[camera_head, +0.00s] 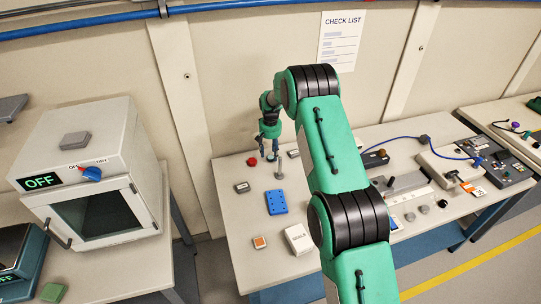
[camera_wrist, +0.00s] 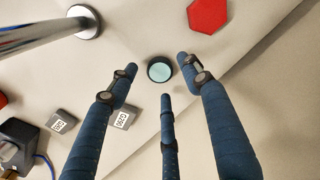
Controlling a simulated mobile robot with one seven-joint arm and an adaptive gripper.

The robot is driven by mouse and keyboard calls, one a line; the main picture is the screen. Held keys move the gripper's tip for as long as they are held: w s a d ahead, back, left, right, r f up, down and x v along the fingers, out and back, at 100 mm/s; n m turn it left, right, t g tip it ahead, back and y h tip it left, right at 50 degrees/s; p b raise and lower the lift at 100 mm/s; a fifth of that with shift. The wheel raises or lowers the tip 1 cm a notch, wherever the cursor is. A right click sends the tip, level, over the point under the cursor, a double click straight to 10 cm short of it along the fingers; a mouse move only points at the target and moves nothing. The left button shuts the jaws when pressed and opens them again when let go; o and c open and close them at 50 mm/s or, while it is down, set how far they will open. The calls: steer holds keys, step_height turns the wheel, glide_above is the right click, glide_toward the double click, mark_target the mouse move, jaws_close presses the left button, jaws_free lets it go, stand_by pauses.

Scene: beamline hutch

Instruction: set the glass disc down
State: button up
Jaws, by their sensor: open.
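The glass disc (camera_wrist: 160,71) shows in the wrist view as a small pale teal round with a dark rim. It appears to lie on the pale tabletop (camera_wrist: 240,75). My gripper (camera_wrist: 158,77) is open around the disc's place in the picture, with its blue fingers apart and visible gaps between them and the disc. Whether the fingertips are at the disc's height is hard to judge. In the head view my gripper (camera_head: 269,156) points down over the back left of the table (camera_head: 230,230). I cannot make out the disc there.
A metal post (camera_wrist: 40,35) on a round base stands close to the fingers. A red hexagonal piece (camera_wrist: 208,15) lies beyond the disc. Small labelled grey blocks (camera_wrist: 62,121) lie at lower left. A blue plate (camera_head: 277,202) and the manuals box (camera_head: 298,239) lie nearer on the table.

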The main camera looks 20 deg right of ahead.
step_height(320, 180, up, 10)
steer(key=p, duration=0.1)
steer(key=shift+r, duration=0.15)
steer(key=shift+s, duration=0.1)
stand_by(0.6)
step_height(320, 180, up, 18)
steer(key=t, duration=0.1)
glide_above(270, 158)
steer(key=s+a, duration=0.2)
steer(key=s, duration=0.7)
steer(key=s+a+r+n+t, duration=0.1)
steer(key=s+a+r+t, duration=0.15)
steer(key=s+r, duration=1.2)
steer(key=s+a+r, duration=0.1)
steer(key=s+r, duration=0.1)
steer(key=s, duration=0.6)
steer(key=s+a+r, duration=0.2)
steer(key=s+r, duration=0.1)
steer(key=s, duration=0.5)
steer(key=s+a+f+n+t, duration=0.1)
steer(key=s+f+t, duration=0.1)
steer(key=s, duration=1.8)
steer(key=shift+f, duration=0.7)
